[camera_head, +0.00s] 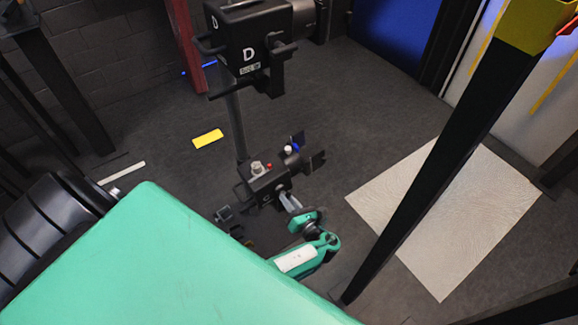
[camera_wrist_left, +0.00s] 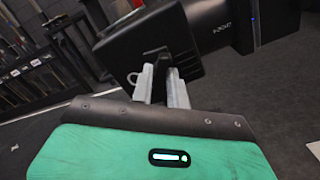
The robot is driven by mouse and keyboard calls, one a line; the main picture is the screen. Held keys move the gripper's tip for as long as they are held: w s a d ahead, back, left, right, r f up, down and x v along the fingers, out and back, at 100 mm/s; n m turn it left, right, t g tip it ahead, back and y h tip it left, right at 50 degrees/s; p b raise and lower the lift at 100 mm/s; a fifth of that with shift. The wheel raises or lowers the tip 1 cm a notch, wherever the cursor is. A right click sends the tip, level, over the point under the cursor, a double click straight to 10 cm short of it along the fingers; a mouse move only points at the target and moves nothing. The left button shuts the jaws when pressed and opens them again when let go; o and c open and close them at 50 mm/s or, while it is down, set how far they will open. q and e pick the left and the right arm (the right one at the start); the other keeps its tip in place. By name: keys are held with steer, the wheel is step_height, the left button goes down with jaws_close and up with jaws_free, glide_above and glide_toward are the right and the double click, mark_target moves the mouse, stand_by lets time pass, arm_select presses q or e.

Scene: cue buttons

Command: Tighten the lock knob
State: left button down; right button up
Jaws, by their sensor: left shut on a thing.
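My left gripper (camera_head: 286,197) reaches in from below in the head view, against the near side of a black boxy device (camera_head: 262,184) with small knobs and a red button on top. In the left wrist view, the two grey fingers of my left gripper (camera_wrist_left: 165,85) are shut around a small dark part under a black box (camera_wrist_left: 140,48). This part looks like the lock knob (camera_wrist_left: 172,70); the fingers hide most of it, and I cannot tell its rotation. A thick black cylinder (camera_wrist_left: 218,25) extends right from the box. My right gripper does not show.
A larger black unit marked D (camera_head: 250,55) stands above on a pole (camera_head: 236,125). A yellow block (camera_head: 207,138) and a pale mat (camera_head: 450,215) lie on the dark floor. A slanted black post (camera_head: 440,180) stands at the right. Shelving (camera_wrist_left: 45,60) fills the wrist view's left.

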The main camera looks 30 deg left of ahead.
arm_select(q)
steer(key=m+p, duration=0.8)
steer(key=m, duration=0.4)
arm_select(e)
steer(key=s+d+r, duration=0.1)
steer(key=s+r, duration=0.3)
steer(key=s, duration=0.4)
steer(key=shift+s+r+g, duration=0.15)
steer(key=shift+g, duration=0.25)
arm_select(q)
steer(key=c, duration=1.5)
jaws_free()
steer(key=shift+v, duration=3.8)
